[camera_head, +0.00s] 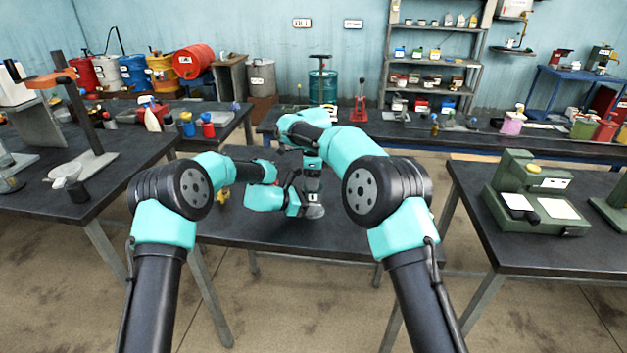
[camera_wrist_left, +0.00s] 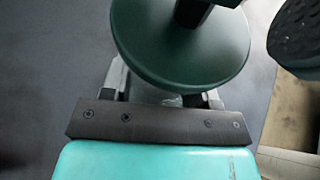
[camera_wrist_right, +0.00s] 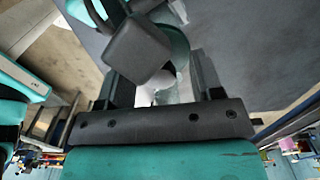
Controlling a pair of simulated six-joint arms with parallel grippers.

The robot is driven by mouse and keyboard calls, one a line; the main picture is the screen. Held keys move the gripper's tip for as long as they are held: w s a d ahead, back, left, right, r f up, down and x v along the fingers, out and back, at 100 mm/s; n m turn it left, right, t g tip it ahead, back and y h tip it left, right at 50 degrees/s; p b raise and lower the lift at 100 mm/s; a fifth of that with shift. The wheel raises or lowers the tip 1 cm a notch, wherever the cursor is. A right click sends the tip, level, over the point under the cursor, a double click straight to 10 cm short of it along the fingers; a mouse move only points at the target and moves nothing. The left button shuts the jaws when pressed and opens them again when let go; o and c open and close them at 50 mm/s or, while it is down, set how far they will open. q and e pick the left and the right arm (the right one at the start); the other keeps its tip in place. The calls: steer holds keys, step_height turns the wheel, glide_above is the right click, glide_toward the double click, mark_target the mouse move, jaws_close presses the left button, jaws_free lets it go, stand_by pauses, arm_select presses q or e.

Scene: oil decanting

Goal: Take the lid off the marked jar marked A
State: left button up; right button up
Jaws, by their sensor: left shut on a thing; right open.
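The glass jar (camera_head: 315,212) stands on the dark middle table, mostly hidden by my grippers. No letter on it is legible. Its round dark green lid (camera_wrist_left: 180,50), with a dark knob on top, fills the upper part of the left wrist view. My left gripper (camera_head: 303,201) is shut on the jar's body, below the lid. My right gripper (camera_head: 312,178) is open above the jar, pointing down. In the right wrist view the clear jar (camera_wrist_right: 160,90) and part of the green lid (camera_wrist_right: 177,48) show between its fingers, partly behind a dark grey block.
A small yellow object (camera_head: 223,195) lies on the middle table (camera_head: 270,232), left of the jar. A green machine (camera_head: 535,195) stands on the right table. A stand with an orange clamp (camera_head: 52,78) is on the left table. The middle table's front is clear.

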steer(key=shift+f, duration=0.3)
steer(key=shift+c, duration=0.2)
steer(key=c, duration=1.1)
steer(key=shift+o, duration=0.2)
steer(key=shift+r, duration=0.1)
steer(key=shift+r, duration=0.65)
steer(key=shift+r, duration=0.35)
steer(key=shift+r, duration=0.2)
steer(key=shift+r, duration=1.95)
